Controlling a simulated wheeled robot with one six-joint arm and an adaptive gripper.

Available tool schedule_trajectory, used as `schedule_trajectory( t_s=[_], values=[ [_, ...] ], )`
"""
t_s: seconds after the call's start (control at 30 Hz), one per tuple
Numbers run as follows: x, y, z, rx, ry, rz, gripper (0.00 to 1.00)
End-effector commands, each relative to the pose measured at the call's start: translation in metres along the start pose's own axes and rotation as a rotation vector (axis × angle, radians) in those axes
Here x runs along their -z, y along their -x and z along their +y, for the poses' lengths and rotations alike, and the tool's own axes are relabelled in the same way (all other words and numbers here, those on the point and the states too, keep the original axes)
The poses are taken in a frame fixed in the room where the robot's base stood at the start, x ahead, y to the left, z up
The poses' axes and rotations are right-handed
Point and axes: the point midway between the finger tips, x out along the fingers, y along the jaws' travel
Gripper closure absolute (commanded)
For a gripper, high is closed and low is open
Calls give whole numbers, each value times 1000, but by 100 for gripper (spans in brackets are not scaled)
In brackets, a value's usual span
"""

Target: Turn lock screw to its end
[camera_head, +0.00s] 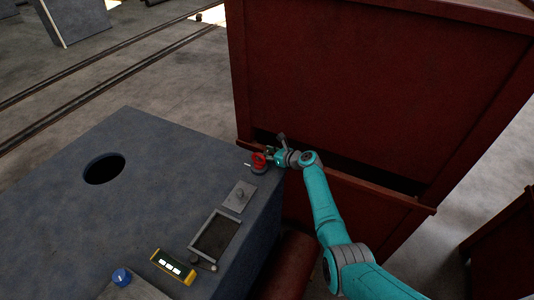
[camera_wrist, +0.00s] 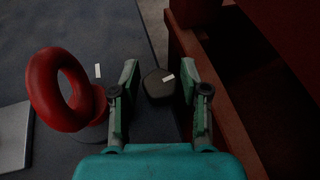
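A dark, many-sided knob (camera_wrist: 155,90) with a short white mark on it, which looks like the lock screw, shows in the wrist view. It lies between the fingertips of my gripper (camera_wrist: 158,85), seen from above. The green fingers are apart, and dark gaps show on both sides of the knob, so I see no grip on it. How far the fingers reach down beside it I cannot tell. A red ring-shaped handle (camera_wrist: 62,92) stands just left of the left finger. In the head view my gripper (camera_head: 275,155) is beside the red handle (camera_head: 258,161), hiding the knob.
The grey-blue machine top (camera_head: 150,175) has a round hole (camera_head: 104,168), a small plate (camera_head: 239,196), a dark recessed tray (camera_head: 215,236), a yellow-framed display (camera_head: 173,266) and a blue knob (camera_head: 122,277). A large red cabinet (camera_head: 380,85) stands close behind and right of my gripper.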

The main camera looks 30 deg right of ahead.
Motion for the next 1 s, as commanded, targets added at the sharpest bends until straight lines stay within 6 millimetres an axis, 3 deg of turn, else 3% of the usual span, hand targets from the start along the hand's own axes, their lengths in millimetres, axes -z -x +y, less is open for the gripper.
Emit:
schedule_trajectory(
  t_s=[0.03, 0.17, 1.0],
  values=[
    [0, 0, 0, 0, 0, 0, 67],
    [0, 0, 0, 0, 0, 0, 100],
    [2, 0, 0, -255, 105, 3, 100]
  ],
)
